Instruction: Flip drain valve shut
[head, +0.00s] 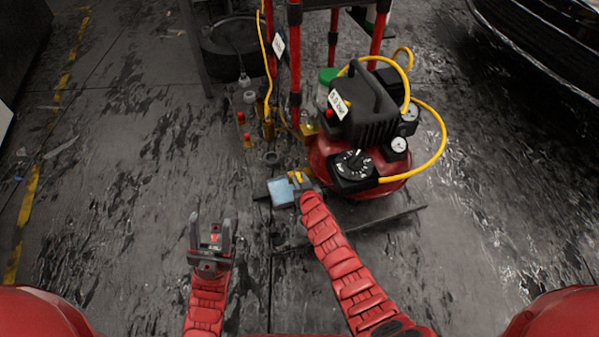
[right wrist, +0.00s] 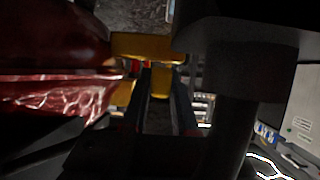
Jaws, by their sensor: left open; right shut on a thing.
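The red air compressor (head: 318,160) stands on the floor right of centre in the head view, with a black top and dials. A yellow drain valve (head: 295,177) shows low on its left side. In the right wrist view, the valve's yellow parts (right wrist: 145,45) sit beside the dark red tank (right wrist: 50,90). My right gripper (right wrist: 160,88) is shut on a small yellow part of the valve, between its dark fingers. In the head view my right gripper (head: 299,184) partly hides the valve. My left gripper (head: 212,233) is open and empty over the floor, left of the compressor.
A yellow hose (head: 441,140) loops right of the compressor. A red-legged stand (head: 295,60) and small bottles (head: 249,97) are behind. A dark car body (head: 550,40) is at upper right. Left floor is mostly clear.

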